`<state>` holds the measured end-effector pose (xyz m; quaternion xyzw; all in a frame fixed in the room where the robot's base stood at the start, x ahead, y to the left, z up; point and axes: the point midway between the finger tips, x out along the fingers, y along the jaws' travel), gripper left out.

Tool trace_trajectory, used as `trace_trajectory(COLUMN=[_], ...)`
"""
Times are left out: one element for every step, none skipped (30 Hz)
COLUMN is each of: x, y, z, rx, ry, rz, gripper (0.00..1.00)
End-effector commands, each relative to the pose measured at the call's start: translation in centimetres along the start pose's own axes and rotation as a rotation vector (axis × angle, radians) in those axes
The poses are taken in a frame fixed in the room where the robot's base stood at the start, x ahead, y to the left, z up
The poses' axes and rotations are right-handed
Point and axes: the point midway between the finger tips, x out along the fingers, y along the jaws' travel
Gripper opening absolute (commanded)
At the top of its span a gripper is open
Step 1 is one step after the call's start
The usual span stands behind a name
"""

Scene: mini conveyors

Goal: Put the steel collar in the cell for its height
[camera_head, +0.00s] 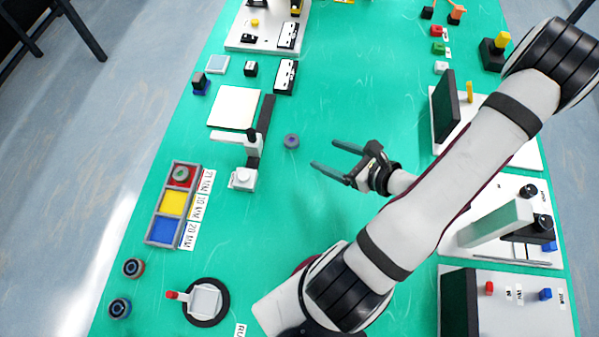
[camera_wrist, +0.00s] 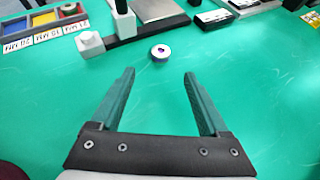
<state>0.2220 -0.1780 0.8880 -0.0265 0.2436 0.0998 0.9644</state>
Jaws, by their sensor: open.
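A small grey steel collar (camera_head: 291,141) lies flat on the green table, apart from everything. It also shows in the wrist view (camera_wrist: 160,52), beyond my fingertips and between their lines. My gripper (camera_head: 326,158) is open and empty, to the right of the collar and short of it. The sorting tray (camera_head: 153,228) has red, yellow and blue cells, with labels in MM beside it that are hard to read. A ring-shaped part (camera_head: 182,173) sits in the red cell. The yellow cell (camera_head: 173,203) and blue cell (camera_head: 163,232) look empty.
A gauge-like stand with a white block (camera_head: 243,179) and dark upright is left of the collar, near a pale plate (camera_head: 234,107). Two dark rings (camera_head: 133,267) (camera_head: 120,307) lie below the tray. The table between gripper and collar is clear.

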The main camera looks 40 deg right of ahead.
Motion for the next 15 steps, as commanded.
trace_trajectory(x=[0.3,0.5,1.0,1.3,1.4,1.2,0.7,-0.2,-1.8,-3.2,-4.7,-6.5,-7.8,-8.8,-9.9], y=[0.5,1.1,2.6,4.3,6.5,9.9,12.7,15.4,18.5,20.5,21.9,23.2,23.6,23.8,23.7], z=[0.9,1.9,3.9,5.6,7.4,9.6,10.9,11.8,12.3,12.5,12.4,12.1,11.9,11.8,11.7], rx=[-0.038,-0.082,-0.171,-0.259,-0.363,-0.52,-0.645,-0.774,-0.953,-1.089,-1.225,-1.404,-1.531,-1.646,-1.78], ry=[-0.004,-0.008,-0.016,-0.022,-0.026,-0.027,-0.023,-0.012,0.011,0.034,0.061,0.1,0.131,0.159,0.194], rz=[0.033,0.074,0.157,0.242,0.344,0.498,0.619,0.738,0.888,0.991,1.081,1.178,1.231,1.268,1.298], gripper=[0.78,0.78,0.78,0.78,0.78,0.78,0.78,0.78,0.78,0.78,0.78,0.78,0.78,0.78,0.78])
